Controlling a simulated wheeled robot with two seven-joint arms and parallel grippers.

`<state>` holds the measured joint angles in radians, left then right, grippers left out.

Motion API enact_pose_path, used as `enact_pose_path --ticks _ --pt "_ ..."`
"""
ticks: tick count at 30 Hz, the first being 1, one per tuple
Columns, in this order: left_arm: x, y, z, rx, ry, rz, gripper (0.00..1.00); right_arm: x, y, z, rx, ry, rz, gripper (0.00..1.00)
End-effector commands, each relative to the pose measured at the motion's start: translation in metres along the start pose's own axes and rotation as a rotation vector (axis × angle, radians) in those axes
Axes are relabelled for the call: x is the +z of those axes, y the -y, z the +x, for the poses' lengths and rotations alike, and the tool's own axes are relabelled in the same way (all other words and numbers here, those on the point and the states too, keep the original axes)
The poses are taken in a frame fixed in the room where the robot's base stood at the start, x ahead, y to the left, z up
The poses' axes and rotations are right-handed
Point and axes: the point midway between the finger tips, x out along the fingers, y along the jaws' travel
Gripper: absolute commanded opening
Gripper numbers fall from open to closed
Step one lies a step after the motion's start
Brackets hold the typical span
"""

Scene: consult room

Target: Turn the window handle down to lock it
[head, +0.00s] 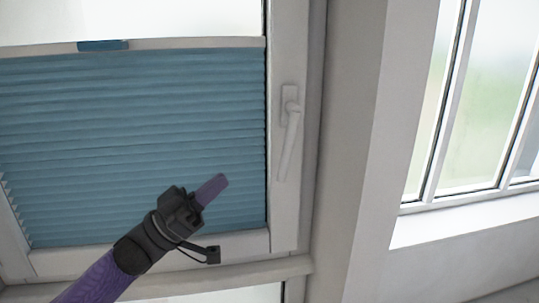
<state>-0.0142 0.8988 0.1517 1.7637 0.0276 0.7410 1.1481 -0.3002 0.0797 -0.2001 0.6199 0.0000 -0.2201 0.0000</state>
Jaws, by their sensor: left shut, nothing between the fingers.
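The white window handle (289,138) sits on the right stile of the window frame (288,215). Its lever hangs down from its mount, leaning slightly left at the lower end. My left gripper (220,181) is in front of the blue blind, left of and a little below the handle. Its purple fingers are shut with nothing between them. The fingers point up and right, and a gap shows between them and the lever in the picture. My right gripper is not in view.
A blue pleated blind (130,130) covers most of the window pane. A grey wall post (350,150) stands right of the frame. Another window (480,110) with a white sill (465,218) is at the far right. A horizontal ledge (210,277) runs below the window.

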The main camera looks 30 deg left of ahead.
Motion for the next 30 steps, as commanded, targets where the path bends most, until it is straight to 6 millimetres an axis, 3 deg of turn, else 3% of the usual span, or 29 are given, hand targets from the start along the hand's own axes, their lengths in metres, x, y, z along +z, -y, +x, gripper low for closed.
enact_pose_path --ticks 1,7,12,26,30 --pt "-0.006 0.0 0.014 0.002 -0.006 0.001 0.0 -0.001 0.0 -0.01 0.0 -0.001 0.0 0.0" --pt "-0.005 0.0 0.057 0.001 -0.004 0.001 0.0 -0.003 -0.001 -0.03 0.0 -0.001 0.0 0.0" --pt "0.017 0.001 0.074 -0.004 -0.002 -0.001 0.0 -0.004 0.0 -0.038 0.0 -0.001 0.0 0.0" --pt "0.029 0.0 0.08 -0.002 0.001 0.001 0.0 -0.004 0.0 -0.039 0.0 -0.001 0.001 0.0" --pt "0.04 -0.001 0.079 -0.01 -0.063 -0.009 0.0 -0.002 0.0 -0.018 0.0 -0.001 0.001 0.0"
